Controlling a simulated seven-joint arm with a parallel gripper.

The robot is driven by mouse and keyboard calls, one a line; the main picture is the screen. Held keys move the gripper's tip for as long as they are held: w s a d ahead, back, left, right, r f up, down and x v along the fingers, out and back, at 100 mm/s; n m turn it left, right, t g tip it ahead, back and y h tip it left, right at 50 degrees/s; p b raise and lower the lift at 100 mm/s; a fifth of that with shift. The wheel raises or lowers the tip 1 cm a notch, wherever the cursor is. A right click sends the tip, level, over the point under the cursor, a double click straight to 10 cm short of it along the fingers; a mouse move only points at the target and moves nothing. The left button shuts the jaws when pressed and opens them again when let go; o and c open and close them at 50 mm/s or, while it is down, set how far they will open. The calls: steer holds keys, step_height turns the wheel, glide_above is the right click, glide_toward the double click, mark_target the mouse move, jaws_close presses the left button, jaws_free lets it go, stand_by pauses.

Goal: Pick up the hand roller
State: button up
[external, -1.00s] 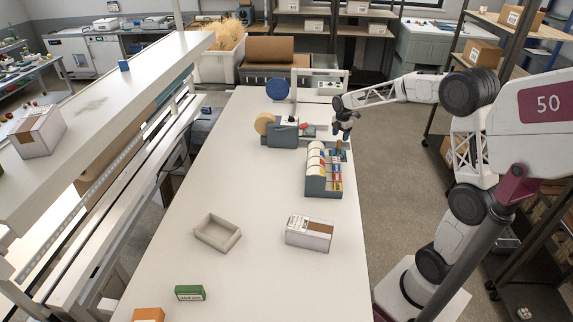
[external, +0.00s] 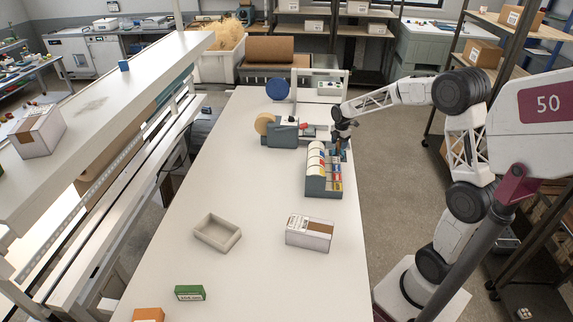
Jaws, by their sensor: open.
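My gripper (external: 341,139) points down above the far right end of a grey rack (external: 322,190) on the white table. A small brown upright piece (external: 339,148), possibly the handle of the hand roller, stands at the rack's far end just below and between the fingers. The fingers hide much of it. The gripper is open, and I cannot tell whether the fingers touch the piece.
Several coloured rolls or labels fill the grey rack. A grey tape dispenser (external: 285,134) with a tan roll stands left of my gripper. A white carton (external: 309,233) and an empty tray (external: 217,232) lie nearer. The table's middle is clear.

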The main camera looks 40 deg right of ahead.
stand_by(0.4)
jaws_close()
